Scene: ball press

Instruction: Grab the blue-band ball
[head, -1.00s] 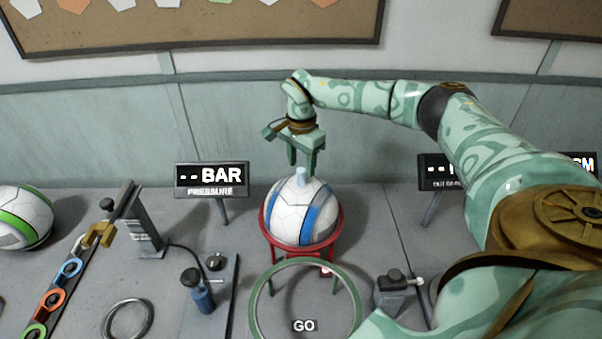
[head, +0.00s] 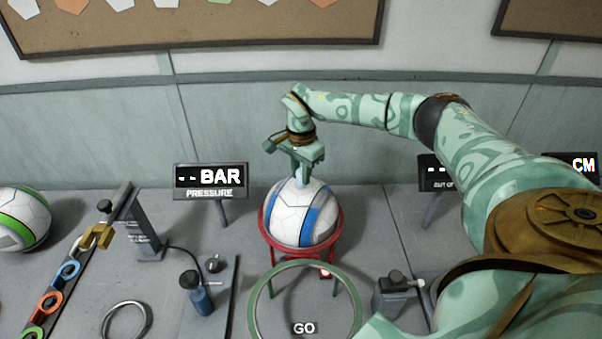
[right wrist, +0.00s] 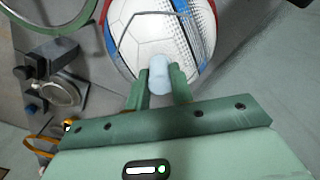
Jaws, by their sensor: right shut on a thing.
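The blue-band ball (head: 296,219) is white with blue stripes and sits in a red ring stand (head: 265,232) in the middle of the bench. A pale blue-white knob (right wrist: 159,75) sticks up from its top in the right wrist view. My right gripper (head: 302,172) has come down onto the top of the ball. Its two fingers (right wrist: 159,90) are on either side of the knob, shut on it. The gripper hides most of the knob in the head view. My left gripper is not in view.
A green hoop (head: 254,300) stands in front of the ball. A green-band ball (head: 22,218) lies at the far left. The BAR sign (head: 211,181) stands behind left. A rail with coloured rings (head: 68,270), a blue pump (head: 197,292) and a loose grey ring (head: 107,322) are front left.

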